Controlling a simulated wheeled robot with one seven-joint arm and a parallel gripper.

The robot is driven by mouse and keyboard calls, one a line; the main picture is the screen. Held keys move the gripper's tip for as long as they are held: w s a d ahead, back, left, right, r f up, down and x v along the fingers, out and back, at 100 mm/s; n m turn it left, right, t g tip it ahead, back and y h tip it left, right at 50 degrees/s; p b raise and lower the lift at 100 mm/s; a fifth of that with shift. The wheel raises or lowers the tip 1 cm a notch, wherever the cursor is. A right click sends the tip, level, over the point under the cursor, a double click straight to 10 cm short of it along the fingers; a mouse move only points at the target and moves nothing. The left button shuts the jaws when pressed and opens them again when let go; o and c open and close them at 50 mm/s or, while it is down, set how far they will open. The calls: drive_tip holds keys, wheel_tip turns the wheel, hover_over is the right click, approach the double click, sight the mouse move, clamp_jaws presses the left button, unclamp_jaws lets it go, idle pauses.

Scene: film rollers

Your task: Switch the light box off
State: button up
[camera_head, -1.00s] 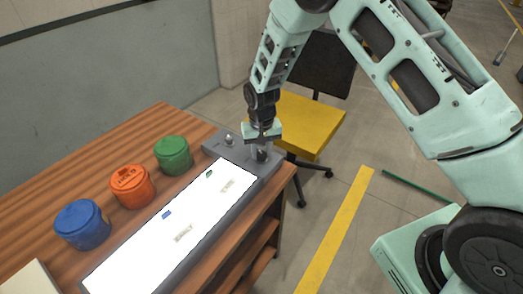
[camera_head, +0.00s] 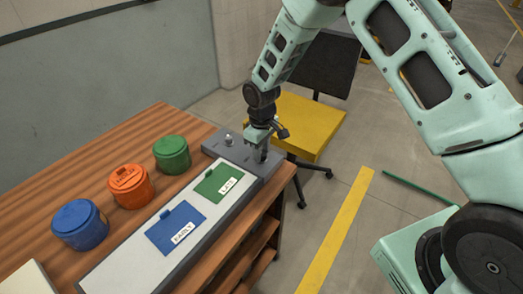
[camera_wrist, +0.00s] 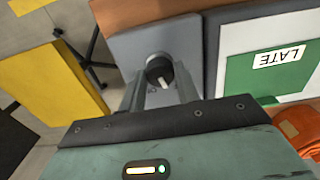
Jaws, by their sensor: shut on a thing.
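My gripper (camera_head: 262,152) is at the grey control end of the box, pointing down. In the wrist view my gripper (camera_wrist: 162,95) is shut on a dark round knob (camera_wrist: 159,70) with a pale pointer line. The fingers stand on both sides of the knob. A small silver button (camera_head: 229,139) sits left of my gripper.
Blue (camera_head: 79,224), orange (camera_head: 131,186) and green (camera_head: 172,154) lidded canisters stand on the bench (camera_head: 110,148) left of the box. A yellow-seated chair (camera_head: 305,124) stands behind my gripper. Open floor lies right of the bench.

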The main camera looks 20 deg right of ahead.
drive_tip(key=shift+n, duration=1.5)
drive_tip(key=shift+w, duration=0.1)
drive_tip(key=o, duration=1)
drive_tip(key=shift+r, duration=0.15)
wheel_tip(320, 180, up, 17)
drive_tip(key=shift+r+b, duration=0.1)
drive_tip(key=shift+b, duration=0.75)
